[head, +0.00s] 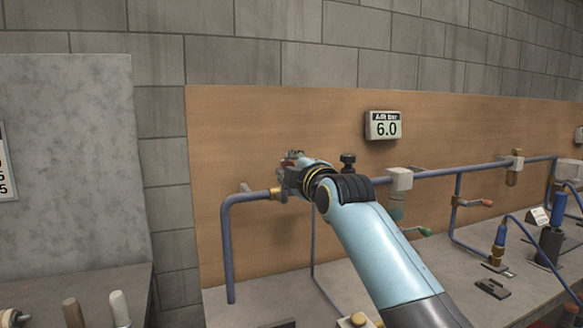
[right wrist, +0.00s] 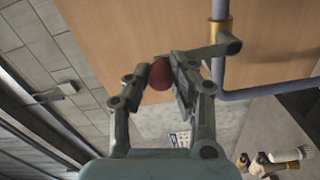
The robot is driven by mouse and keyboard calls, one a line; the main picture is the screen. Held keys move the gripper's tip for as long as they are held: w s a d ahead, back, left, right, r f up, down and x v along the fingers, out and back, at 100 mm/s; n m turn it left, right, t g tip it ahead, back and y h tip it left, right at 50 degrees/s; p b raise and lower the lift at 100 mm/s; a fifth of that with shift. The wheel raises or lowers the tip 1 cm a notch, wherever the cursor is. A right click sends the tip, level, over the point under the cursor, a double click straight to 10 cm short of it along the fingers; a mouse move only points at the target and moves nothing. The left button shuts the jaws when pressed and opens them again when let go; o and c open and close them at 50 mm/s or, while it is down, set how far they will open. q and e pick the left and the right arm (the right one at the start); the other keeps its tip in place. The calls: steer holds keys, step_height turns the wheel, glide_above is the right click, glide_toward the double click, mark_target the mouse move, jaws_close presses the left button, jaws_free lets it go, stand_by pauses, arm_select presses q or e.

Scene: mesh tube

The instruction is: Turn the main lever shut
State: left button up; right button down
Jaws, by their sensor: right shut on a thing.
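The main lever is a grey bar (right wrist: 207,51) with a dark red grip (right wrist: 161,74), on a brass valve (right wrist: 226,40) in the blue pipe. In the right wrist view the bar runs across the pipe. My right gripper (right wrist: 164,82) is shut on the red grip, one finger on each side. My left gripper is in neither view.
The blue pipe (head: 228,235) bends down on the left of the wooden board (head: 270,115). A gauge (head: 384,125) reads 6.0.

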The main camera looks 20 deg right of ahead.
steer(key=shift+f, duration=0.25)
